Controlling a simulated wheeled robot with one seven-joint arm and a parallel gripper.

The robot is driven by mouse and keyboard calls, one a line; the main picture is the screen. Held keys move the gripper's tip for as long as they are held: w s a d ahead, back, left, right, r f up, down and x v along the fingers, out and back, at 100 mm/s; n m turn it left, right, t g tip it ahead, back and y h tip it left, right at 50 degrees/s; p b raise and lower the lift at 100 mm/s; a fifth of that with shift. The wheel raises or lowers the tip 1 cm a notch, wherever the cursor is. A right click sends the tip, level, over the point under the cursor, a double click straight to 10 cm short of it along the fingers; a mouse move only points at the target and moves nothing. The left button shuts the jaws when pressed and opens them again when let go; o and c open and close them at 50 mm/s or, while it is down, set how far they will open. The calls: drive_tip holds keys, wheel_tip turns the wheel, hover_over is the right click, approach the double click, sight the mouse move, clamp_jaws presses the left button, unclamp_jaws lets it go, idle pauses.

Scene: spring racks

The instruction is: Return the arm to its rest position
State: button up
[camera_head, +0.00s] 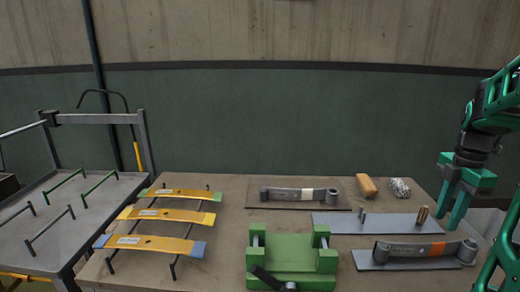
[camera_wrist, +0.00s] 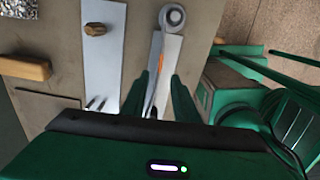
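My green gripper (camera_head: 450,212) hangs at the right of the head view with its fingers pointing down. Its two fingers are apart and I see nothing held between them. In the wrist view the open fingers (camera_wrist: 164,80) stand over a grey leaf spring with an orange band (camera_wrist: 161,60). This spring (camera_head: 420,248) lies on a grey plate at the table's front right, left of and below my gripper in the head view. The upper part of my arm is cut off by the frame's right edge.
The table (camera_head: 222,240) carries a green clamp fixture (camera_head: 290,262), a spring with a white band (camera_head: 300,194), a grey plate with two pegs (camera_head: 385,224), a wooden block (camera_head: 367,186) and a silvery lump (camera_head: 400,187). Yellow springs (camera_head: 165,216) lie on racks at left, beside a grey cart (camera_head: 60,225).

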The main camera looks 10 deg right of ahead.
drive_tip(key=s+a+f+m, duration=0.4)
drive_tip(key=s+a+m, duration=0.9)
drive_tip(key=m, duration=0.9)
drive_tip(key=a, duration=0.3)
drive_tip(key=shift+s+a, duration=0.2)
drive_tip(key=shift+s, duration=0.15)
